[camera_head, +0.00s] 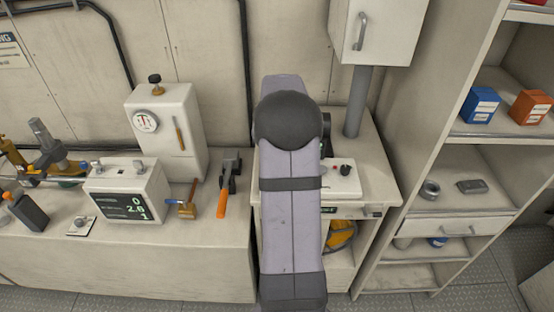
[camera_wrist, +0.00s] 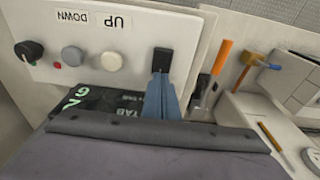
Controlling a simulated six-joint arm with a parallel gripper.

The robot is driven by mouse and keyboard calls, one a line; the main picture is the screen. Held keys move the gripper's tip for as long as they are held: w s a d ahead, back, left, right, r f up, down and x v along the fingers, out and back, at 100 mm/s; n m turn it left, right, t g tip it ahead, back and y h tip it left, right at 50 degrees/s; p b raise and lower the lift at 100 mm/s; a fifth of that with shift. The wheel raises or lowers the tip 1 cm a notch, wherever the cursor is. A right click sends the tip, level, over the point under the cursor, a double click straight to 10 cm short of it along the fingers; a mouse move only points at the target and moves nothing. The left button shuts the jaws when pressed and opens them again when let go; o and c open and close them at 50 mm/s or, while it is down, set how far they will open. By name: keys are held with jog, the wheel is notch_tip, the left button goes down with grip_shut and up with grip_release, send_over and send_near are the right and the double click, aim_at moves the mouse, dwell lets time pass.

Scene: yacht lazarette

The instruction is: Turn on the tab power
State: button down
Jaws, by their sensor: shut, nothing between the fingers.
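A pale control panel (camera_wrist: 190,55) fills the upper left of the wrist view, with upside-down UP and DOWN labels. It carries a black rocker-like switch (camera_wrist: 162,58), a white button (camera_wrist: 111,61), a grey button (camera_wrist: 72,56) and a black knob (camera_wrist: 30,50) with a small red dot. A dark display (camera_wrist: 105,103) with green characters and "TAB" lettering lies below it. My gripper (camera_wrist: 159,75) has its blue fingers shut and empty, tips at the switch's lower edge; I cannot tell whether they touch. In the head view, part of the panel (camera_head: 345,182) shows; my arm hides the gripper.
Left of my arm, an orange-handled tool (camera_head: 222,200), a small hammer-like tool (camera_head: 188,205) and a box with a green readout (camera_head: 128,195) stand on the bench. A wall cabinet (camera_head: 382,30) hangs above the panel. Shelves (camera_head: 480,165) stand on the right.

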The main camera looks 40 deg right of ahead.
jog(key=shift+s+a, duration=0.15)
jog(key=shift+s, duration=0.05)
jog(key=shift+s+a+r, duration=0.25)
jog(key=shift+s+a, duration=0.15)
jog(key=shift+r, duration=0.1)
dwell(0.5)
jog(key=r+p, duration=0.4)
jog(key=shift+w+d, duration=0.2)
jog(key=shift+w, duration=0.05)
jog(key=shift+w+d+r+b, duration=0.15)
jog(key=shift+r+b, duration=0.25)
jog(key=shift+b, duration=0.05)
notch_tip(320, 180, up, 9)
jog(key=b, duration=0.2)
jog(key=shift+w+d, duration=0.3)
jog(key=shift+d, duration=0.05)
jog(key=shift+a+f, duration=0.1)
